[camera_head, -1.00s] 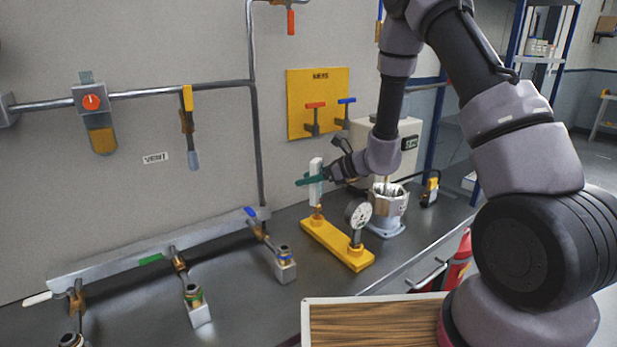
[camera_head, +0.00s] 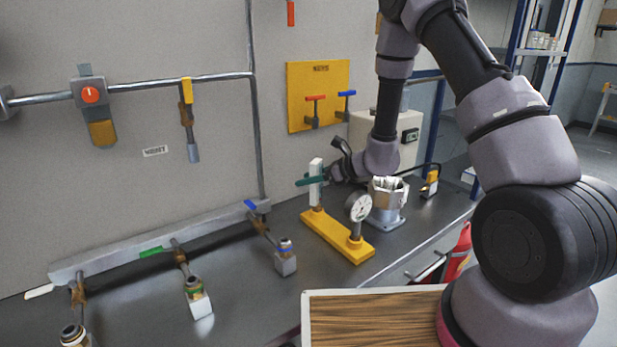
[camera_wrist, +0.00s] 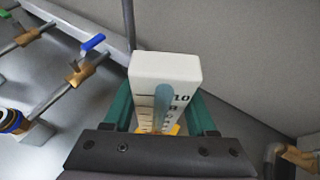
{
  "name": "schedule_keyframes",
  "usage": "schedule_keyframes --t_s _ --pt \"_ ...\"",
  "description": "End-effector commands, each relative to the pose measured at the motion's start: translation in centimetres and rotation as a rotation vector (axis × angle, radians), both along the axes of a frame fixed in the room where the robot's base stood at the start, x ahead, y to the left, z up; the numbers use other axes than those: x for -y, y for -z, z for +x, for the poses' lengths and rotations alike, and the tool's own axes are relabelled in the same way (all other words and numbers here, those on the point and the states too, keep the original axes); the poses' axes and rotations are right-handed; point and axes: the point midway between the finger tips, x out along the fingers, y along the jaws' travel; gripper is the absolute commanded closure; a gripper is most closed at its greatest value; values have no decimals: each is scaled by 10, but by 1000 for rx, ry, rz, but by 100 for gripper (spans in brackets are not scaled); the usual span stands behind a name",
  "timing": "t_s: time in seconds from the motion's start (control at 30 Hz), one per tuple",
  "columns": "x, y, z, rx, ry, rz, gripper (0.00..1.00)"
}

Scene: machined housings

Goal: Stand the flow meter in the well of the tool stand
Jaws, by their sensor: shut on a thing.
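The flow meter (camera_head: 316,184) is a white upright block with a scale and a brass lower fitting. My gripper (camera_head: 312,181), with green fingers, is shut on it at mid-height. In the wrist view the white top and scale of the flow meter (camera_wrist: 165,70) show between the two green fingers (camera_wrist: 163,113). The yellow tool stand (camera_head: 337,236) lies on the bench below. The flow meter is upright at the stand's left end, its brass foot at the stand's top. I cannot tell how deep it sits in the well, which is hidden.
A round gauge (camera_head: 359,207) stands on the right end of the stand. A silvery cup-shaped housing (camera_head: 387,200) is close behind it. A blue-handled valve (camera_head: 265,230) is to the left, and the wall is close behind. Bare bench (camera_head: 240,300) lies in front.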

Motion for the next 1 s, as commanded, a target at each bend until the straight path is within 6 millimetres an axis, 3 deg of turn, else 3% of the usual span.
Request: schedule_keyframes --t_s 0.07,0.1,0.17,0.57,1.0 --pt "0 2 0 -1 0 0 100" --pt "0 2 0 0 0 1 31" --pt "0 2 0 0 0 1 8" --pt "5 -1 -2 0 1 0 8" --pt "70 -36 -33 1 4 1 8"
